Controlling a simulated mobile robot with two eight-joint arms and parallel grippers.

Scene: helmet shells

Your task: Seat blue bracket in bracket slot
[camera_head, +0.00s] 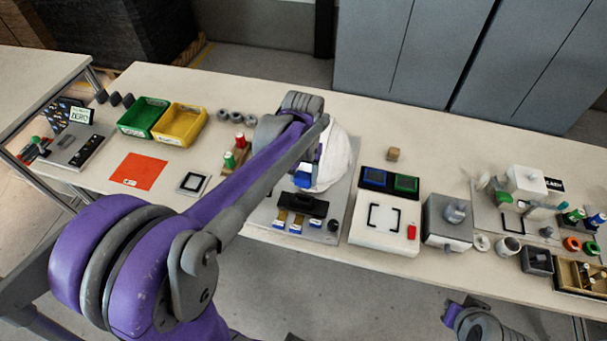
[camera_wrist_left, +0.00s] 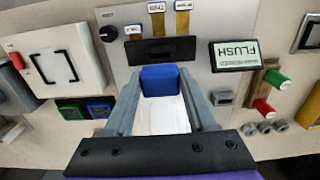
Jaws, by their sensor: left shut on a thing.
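The blue bracket (camera_head: 303,176) is at the tip of my left gripper (camera_head: 307,166), in front of the white helmet shell (camera_head: 338,165). In the left wrist view the blue bracket (camera_wrist_left: 160,78) lies between the two grey fingers of the left gripper (camera_wrist_left: 160,84), which is shut on it. White surface shows behind it between the fingers. A black block with a dark recess (camera_wrist_left: 160,51) lies just beyond the bracket; it also shows in the head view (camera_head: 302,205). The bracket appears apart from it. My right gripper (camera_head: 452,312) is low at the right, its fingers unclear.
A grey panel (camera_head: 265,217) carries the black block, several small tabs and a black knob (camera_head: 333,225). A white box (camera_head: 360,235) and blue and green pads (camera_head: 375,178) are to the right. Green and yellow bins (camera_head: 180,122) stand left.

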